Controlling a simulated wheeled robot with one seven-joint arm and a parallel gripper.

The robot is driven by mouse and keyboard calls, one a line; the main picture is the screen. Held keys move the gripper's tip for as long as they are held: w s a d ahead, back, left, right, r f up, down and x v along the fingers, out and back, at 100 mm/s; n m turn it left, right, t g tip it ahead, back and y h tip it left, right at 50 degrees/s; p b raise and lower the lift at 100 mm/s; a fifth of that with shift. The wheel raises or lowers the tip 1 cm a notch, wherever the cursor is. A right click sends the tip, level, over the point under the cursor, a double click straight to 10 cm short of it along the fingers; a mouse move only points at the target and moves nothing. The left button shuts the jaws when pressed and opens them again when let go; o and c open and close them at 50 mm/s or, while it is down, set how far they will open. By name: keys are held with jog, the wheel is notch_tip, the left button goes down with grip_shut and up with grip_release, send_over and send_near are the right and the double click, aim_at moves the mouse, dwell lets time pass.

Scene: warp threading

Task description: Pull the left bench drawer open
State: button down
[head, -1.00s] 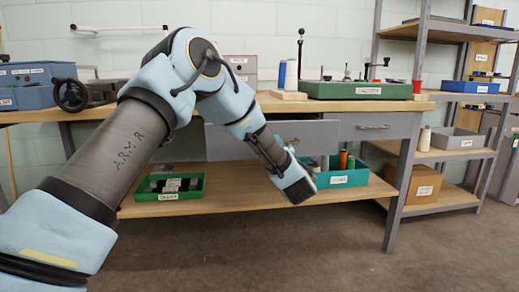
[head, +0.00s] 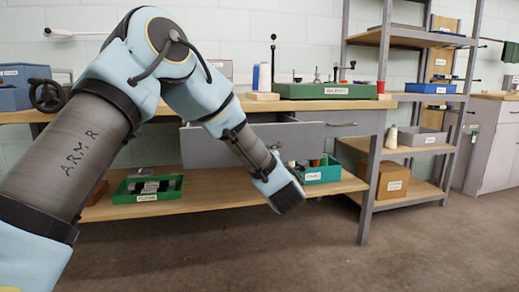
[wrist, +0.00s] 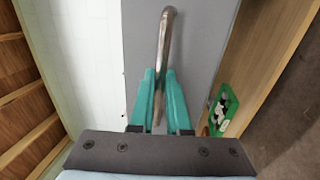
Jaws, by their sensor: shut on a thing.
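The left bench drawer (head: 198,150) has a plain grey front, seen in the head view below the bench top and partly behind my arm. Its front stands forward of the bench face, with a gap showing behind its top edge, so it is partly open. In the wrist view, its metal bar handle (wrist: 165,35) runs up from between the teal fingers of my gripper (wrist: 159,88), across the grey drawer front (wrist: 195,50). The fingers are shut on the handle. In the head view the fingers and handle are hidden behind my arm.
The wooden bench top (head: 225,104) carries a green box (head: 300,91). The right drawer (head: 352,123) is shut. A green tray (head: 120,191) and a teal bin (head: 326,172) stand on the lower shelf (head: 220,198). A shelf rack (head: 367,190) stands at right. The floor in front is clear.

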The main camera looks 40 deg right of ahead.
jog(key=c, duration=1.2)
grip_release()
jog(key=shift+o, duration=0.2)
jog(key=shift+s, duration=0.1)
jog(key=v, duration=1)
jog(key=shift+s+a, duration=0.2)
jog(key=shift+s, duration=0.1)
